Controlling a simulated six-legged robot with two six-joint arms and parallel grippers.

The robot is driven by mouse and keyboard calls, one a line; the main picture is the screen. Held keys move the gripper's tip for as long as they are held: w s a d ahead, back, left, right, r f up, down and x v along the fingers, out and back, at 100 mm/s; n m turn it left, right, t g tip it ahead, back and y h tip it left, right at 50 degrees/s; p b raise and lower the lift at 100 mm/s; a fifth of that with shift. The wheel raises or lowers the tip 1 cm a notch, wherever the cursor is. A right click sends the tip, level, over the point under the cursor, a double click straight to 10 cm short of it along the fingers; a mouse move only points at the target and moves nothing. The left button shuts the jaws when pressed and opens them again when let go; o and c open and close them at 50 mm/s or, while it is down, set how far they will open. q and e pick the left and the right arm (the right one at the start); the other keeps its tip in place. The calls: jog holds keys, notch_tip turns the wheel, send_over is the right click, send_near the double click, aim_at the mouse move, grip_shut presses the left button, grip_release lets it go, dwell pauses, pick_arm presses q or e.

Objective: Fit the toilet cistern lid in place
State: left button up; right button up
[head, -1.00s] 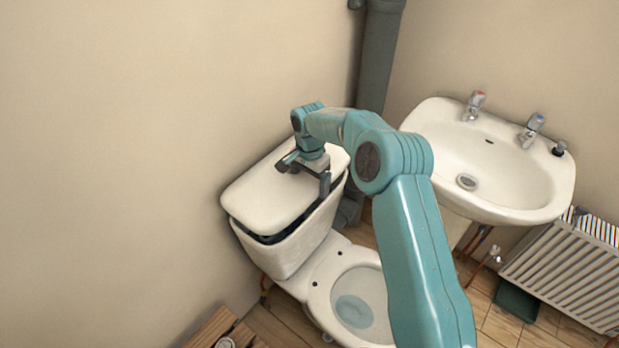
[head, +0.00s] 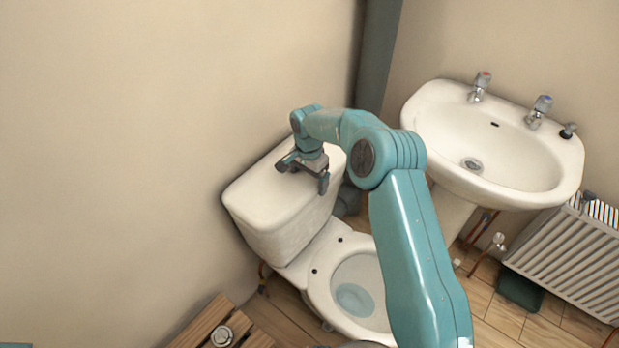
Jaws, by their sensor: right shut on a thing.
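The white cistern lid (head: 262,192) lies on top of the toilet cistern (head: 288,241) against the wall. Its edges line up with the cistern's rim, and no dark gap shows between them along the visible front and left side. The lid's far right part is hidden behind my arm. My right gripper (head: 307,177) is over the right half of the lid, shut on it with its dark fingers. My left gripper is not in view.
The toilet bowl (head: 350,296) is open in front of the cistern. A washbasin (head: 505,145) with two taps and a radiator (head: 568,262) are at the right. A grey pipe (head: 378,60) rises behind the cistern. A slatted wooden surface (head: 205,325) is at the bottom.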

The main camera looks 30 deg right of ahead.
jog(key=shift+w, duration=0.1)
dwell(0.7)
jog(key=o, duration=1.8)
jog(key=shift+s+f, duration=0.15)
jog(key=shift+s, duration=0.1)
jog(key=shift+w+r, duration=0.15)
jog(key=shift+r, duration=0.2)
notch_tip(320, 180, up, 16)
jog(key=shift+a+r, duration=0.1)
